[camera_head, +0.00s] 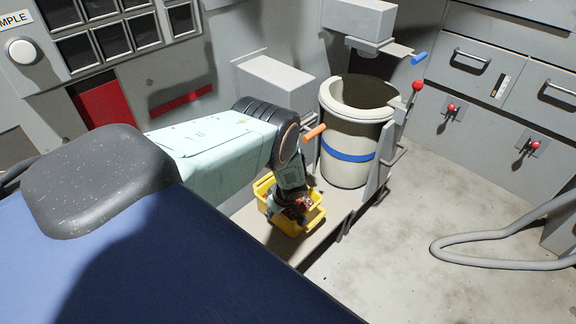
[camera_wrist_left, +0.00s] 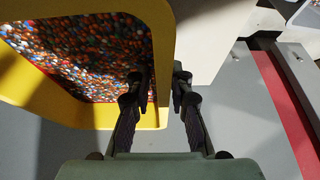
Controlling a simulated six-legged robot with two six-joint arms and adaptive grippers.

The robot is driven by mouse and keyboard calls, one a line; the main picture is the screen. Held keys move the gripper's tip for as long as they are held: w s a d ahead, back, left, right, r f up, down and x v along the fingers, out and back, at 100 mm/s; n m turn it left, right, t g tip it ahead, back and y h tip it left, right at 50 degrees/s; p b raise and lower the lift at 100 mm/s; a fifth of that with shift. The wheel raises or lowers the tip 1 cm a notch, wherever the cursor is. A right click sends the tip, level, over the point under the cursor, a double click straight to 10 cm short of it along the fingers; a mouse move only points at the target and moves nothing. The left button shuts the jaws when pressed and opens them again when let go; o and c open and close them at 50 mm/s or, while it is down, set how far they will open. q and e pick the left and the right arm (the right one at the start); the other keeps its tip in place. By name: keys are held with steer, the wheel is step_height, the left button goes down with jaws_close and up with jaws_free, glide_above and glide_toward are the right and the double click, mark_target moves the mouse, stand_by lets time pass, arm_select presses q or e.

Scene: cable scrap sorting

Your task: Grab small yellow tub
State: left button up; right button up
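The small yellow tub (camera_head: 279,226) stands on a low ledge below the grey-white bucket, filled with multicoloured granules. In the left wrist view its yellow rim (camera_wrist_left: 162,40) fills the upper left. My left gripper (camera_head: 296,212) reaches down over the tub and hides part of its contents. My right gripper is not in view.
A large grey-white bucket with a blue band (camera_head: 347,157) stands right behind the tub. An orange handle (camera_head: 314,132) juts out close to my left wrist. A grey hose (camera_head: 480,262) lies on the floor at right, with clear floor between.

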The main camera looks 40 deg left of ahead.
arm_select(q)
jaws_close()
stand_by(0.4)
steer(key=shift+w+r, duration=0.1)
steer(key=shift+w, duration=0.15)
steer(key=shift+s+r, duration=0.1)
